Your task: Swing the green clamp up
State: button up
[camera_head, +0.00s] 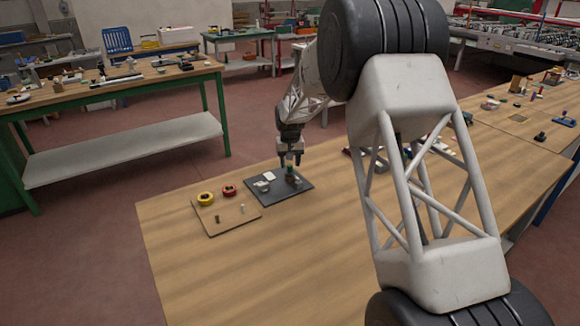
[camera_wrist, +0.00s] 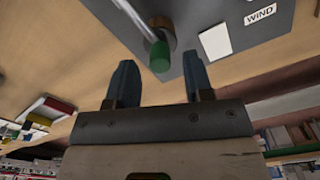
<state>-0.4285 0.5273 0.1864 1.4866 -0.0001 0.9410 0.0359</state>
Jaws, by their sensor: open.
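The green clamp shows in the wrist view as a green cylindrical grip (camera_wrist: 159,57) on the end of a pale metal lever, with a brass-coloured round part beside it. In the head view the clamp (camera_head: 290,178) is a small green and dark piece on the right part of a dark plate (camera_head: 301,191). My gripper (camera_head: 291,160) is just above it, and in the wrist view my gripper (camera_wrist: 160,72) is open and empty. The green grip appears just beyond the fingertips, between their lines. I cannot tell whether a finger touches it.
A white label reading WIND (camera_wrist: 261,28) is on the dark plate. A wooden board (camera_head: 236,219) with a yellow ring (camera_head: 205,198), a red ring (camera_head: 229,190) and small pegs lies left of the plate. The front of the table (camera_head: 270,275) is clear.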

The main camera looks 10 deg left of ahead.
jog(key=shift+f, duration=0.9)
jog(key=shift+c, duration=0.3)
grip_shut()
